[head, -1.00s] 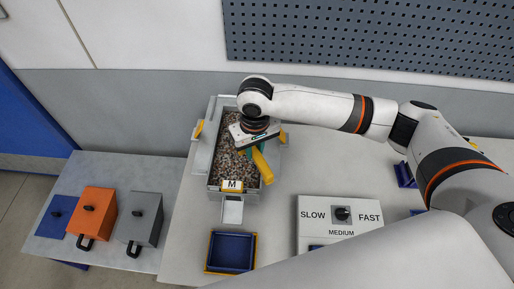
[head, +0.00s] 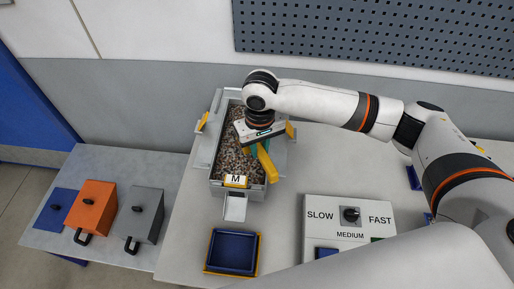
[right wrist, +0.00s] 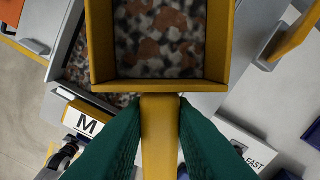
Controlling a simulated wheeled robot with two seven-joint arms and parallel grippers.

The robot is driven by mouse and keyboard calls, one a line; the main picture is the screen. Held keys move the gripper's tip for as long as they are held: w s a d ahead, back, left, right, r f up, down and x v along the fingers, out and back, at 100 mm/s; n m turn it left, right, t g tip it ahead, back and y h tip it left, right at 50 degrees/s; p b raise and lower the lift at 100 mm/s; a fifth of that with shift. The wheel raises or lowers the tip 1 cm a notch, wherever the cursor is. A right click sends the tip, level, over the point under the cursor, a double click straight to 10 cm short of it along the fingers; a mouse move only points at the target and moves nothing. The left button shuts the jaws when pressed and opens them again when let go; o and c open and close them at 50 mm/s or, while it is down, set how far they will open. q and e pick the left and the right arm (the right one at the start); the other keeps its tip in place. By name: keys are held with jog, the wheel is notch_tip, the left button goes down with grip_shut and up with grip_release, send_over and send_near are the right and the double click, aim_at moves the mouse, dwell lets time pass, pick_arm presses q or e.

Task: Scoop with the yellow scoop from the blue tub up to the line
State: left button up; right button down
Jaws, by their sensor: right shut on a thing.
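The yellow scoop (head: 267,164) is over the grey trough marked M (head: 217,158), which is full of mixed brown, white and dark grains. My right gripper (head: 257,148) is shut on its handle. In the right wrist view the green fingers clasp the scoop's handle (right wrist: 160,135), and its square box is beyond them. Brown, white and dark grains (right wrist: 160,38) show inside the box walls. I cannot make out a fill line. My left gripper is not in view.
A grey-white panel with a SLOW, MEDIUM, FAST knob (head: 350,214) is at right. A lower table at left holds an orange box (head: 97,203), a grey box (head: 146,211) and a blue piece (head: 57,208). A grey chute (head: 235,207) juts from the trough's front.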

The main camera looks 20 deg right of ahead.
jog(key=shift+w+r+p, duration=0.15)
jog(key=shift+r+p, duration=0.2)
jog(key=shift+p, duration=0.35)
jog(key=g+p, duration=0.1)
jog(key=r+p, duration=0.1)
jog(key=p, duration=0.1)
jog(key=shift+w+a+g, duration=0.1)
jog(key=shift+w+g, duration=0.15)
jog(key=shift+g, duration=0.15)
jog(key=shift+f, duration=0.1)
jog(key=shift+w+r+g+p, duration=0.25)
jog(key=shift+r+g+p, duration=0.25)
jog(key=shift+p, duration=0.45)
jog(key=shift+w+r+g, duration=0.2)
jog(key=shift+w+g, duration=0.05)
jog(key=shift+g, duration=0.15)
jog(key=shift+h, duration=0.3)
